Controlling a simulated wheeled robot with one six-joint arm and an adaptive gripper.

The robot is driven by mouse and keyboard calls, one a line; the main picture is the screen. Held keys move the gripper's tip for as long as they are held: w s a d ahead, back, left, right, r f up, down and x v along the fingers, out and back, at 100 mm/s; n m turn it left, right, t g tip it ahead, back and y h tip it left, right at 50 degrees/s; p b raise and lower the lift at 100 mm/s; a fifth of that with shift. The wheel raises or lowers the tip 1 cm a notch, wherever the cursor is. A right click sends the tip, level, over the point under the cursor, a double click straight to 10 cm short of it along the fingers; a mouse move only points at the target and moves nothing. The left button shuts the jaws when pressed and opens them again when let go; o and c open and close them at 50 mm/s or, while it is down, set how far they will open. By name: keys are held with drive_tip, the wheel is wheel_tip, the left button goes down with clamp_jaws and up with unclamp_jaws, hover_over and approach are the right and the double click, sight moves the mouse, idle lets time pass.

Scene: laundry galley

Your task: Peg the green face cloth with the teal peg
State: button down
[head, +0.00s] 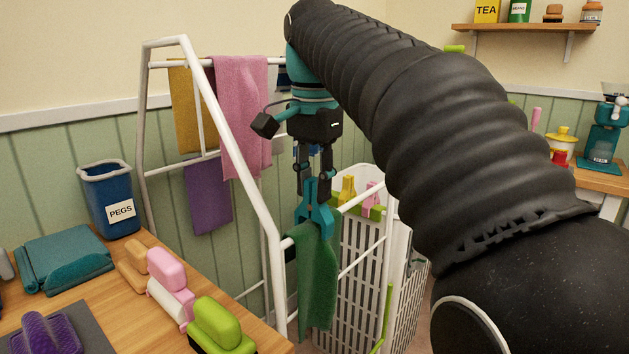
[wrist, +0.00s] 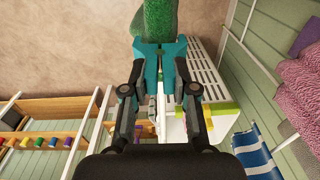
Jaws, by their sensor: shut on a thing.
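The green face cloth (head: 318,280) hangs over a white rail at the near end of the drying rack (head: 222,130). The teal peg (head: 314,207) is upright at the cloth's top edge, with its legs spread to either side of the fold. My gripper (head: 314,178) is shut on the peg's upper part from above. In the wrist view the peg (wrist: 146,62) lies between my gripper's fingers (wrist: 160,92), and the cloth (wrist: 158,20) shows just beyond it. I cannot tell whether the peg's jaws press on the cloth.
Pink (head: 243,100), mustard (head: 190,110) and purple (head: 208,195) cloths hang on the rack. A white slatted hamper (head: 350,270) stands close behind the green cloth, with yellow and pink pegs at its top. A wooden counter (head: 110,305) with brushes and a blue PEGS bin (head: 112,190) is at left.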

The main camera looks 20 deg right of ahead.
drive_tip(key=shift+f, duration=0.15)
drive_tip(key=c, duration=0.8)
unclamp_jaws()
